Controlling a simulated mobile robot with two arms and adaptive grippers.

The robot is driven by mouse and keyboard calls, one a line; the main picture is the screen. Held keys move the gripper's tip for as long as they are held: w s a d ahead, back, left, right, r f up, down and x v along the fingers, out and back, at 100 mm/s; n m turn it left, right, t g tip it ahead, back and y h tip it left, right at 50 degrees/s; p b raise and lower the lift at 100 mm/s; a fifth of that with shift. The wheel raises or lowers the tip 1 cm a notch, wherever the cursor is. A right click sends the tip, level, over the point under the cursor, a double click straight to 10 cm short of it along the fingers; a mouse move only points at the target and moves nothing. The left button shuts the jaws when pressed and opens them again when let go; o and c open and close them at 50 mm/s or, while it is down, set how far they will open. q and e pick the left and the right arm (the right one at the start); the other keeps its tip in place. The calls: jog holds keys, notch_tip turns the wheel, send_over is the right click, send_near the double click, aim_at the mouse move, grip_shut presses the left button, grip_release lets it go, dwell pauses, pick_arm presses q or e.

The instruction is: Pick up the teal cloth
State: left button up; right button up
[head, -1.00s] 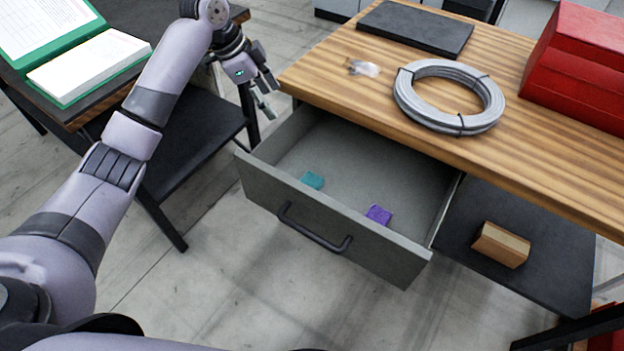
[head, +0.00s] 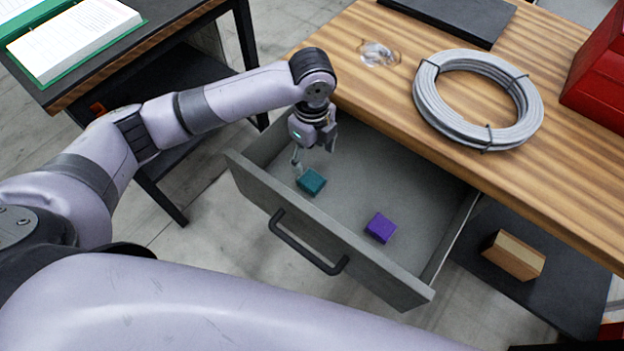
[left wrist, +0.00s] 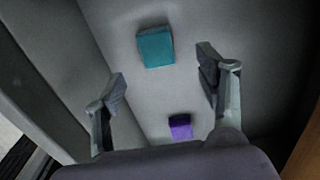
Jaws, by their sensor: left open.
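The teal cloth (head: 311,182) is a small folded block lying in the open grey drawer (head: 345,232), near its front left. It also shows in the left wrist view (left wrist: 155,47), on the drawer floor. My left gripper (head: 313,162) points down into the drawer, just above and behind the teal cloth in the head view. In the left wrist view its fingers (left wrist: 163,88) are spread wide with nothing between them, and the teal cloth lies apart from both. My right gripper does not show.
A purple block (head: 380,228) lies in the drawer, right of the teal cloth. The wooden tabletop (head: 400,85) overhangs the back of the drawer and carries a grey cable coil (head: 478,140). A brown block (head: 513,255) sits on the lower shelf. The drawer floor between the blocks is clear.

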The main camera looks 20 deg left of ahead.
pick_arm(q)
send_over(312, 180)
jog(key=f, duration=0.2)
jog(key=w+f, duration=0.1)
jog(key=f, duration=0.1)
jog(key=shift+a+f, duration=0.1)
jog(key=shift+f, duration=0.15)
jog(key=shift+s+f, duration=0.1)
jog(key=shift+f, duration=0.2)
jog(key=f, duration=0.3)
jog(key=shift+s+f, duration=0.25)
jog(key=shift+s, duration=0.1)
jog(key=shift+f, duration=0.55)
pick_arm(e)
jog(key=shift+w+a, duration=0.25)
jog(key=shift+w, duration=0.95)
pick_arm(q)
jog(key=shift+c, duration=0.5)
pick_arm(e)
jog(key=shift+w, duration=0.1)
pick_arm(q)
jog(key=c, duration=1.1)
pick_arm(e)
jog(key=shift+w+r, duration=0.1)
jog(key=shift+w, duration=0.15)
